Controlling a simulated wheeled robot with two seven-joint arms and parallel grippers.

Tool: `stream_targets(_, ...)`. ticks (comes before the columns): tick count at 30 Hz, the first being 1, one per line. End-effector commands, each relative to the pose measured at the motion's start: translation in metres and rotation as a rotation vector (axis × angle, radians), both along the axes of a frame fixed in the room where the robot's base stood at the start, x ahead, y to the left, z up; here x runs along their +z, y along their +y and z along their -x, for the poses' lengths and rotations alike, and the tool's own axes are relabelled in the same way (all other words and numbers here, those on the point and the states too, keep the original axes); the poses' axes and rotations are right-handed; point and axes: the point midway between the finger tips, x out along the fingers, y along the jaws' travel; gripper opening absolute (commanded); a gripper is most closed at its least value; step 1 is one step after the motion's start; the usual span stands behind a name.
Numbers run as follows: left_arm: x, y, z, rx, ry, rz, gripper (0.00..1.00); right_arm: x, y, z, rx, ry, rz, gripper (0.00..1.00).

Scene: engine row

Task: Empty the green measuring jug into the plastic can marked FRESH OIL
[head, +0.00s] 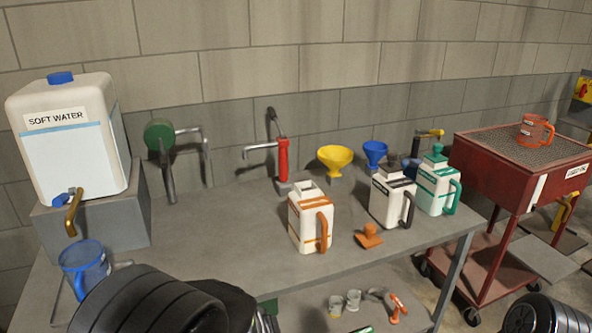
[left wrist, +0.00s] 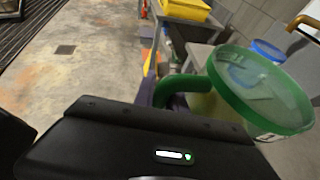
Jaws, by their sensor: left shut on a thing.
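In the left wrist view the green measuring jug (left wrist: 228,84) has a green rim and a green handle, and its contents are not clear. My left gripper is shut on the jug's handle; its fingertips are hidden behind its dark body. In the head view my left arm covers the lower left, and the jug cannot be made out. Three white plastic cans stand upright on the bench: an orange-handled can (head: 306,226) with its cap off, a black-handled can (head: 386,199) and a green-handled can (head: 433,190). I cannot read FRESH OIL on any of them. My right gripper is not in view.
An orange cap (head: 369,236) lies beside the orange-handled can. A SOFT WATER tank (head: 68,150) and blue jug (head: 84,262) are left. A red trolley (head: 500,165) is right.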

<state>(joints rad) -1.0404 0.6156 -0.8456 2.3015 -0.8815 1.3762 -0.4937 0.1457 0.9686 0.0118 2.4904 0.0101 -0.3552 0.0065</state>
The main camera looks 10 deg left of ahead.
Motion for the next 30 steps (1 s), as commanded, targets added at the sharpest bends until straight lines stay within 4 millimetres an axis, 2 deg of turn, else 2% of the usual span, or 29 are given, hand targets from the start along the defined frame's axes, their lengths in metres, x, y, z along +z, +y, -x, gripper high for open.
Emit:
stream_targets(8,-0.003,-0.004,-0.032,-0.134,0.001,-0.003,0.0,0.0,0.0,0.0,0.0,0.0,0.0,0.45)
stream_targets(14,-0.007,-0.02,-0.072,-0.319,-0.001,-0.003,0.0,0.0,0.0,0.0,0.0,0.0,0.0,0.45)
stream_targets(20,-0.016,-0.052,-0.116,-0.551,0.001,-0.002,0.0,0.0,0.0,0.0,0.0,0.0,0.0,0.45)
stream_targets(24,-0.027,-0.085,-0.143,-0.727,0.002,-0.002,0.0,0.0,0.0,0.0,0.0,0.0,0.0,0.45)
stream_targets(30,-0.041,-0.121,-0.161,-0.886,0.001,-0.002,0.0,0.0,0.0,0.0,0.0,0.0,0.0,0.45)
